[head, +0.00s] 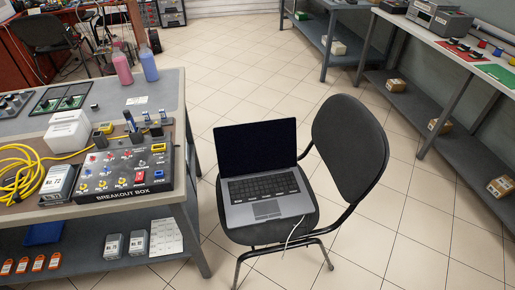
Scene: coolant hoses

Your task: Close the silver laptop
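The silver laptop (265,200) lies on the seat of a dark chair (350,150). Its lid (255,147) is raised, with a black screen facing me, and its keyboard and touchpad show. A white cable hangs from the laptop's front right area down past the seat edge. Neither of my grippers shows in the head view.
A workbench (90,210) on the left holds a breakout box (125,168), a yellow cable (20,170) and two bottles (122,66). Shelved benches (455,50) run along the right wall. The tiled floor (415,220) right of the chair is clear.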

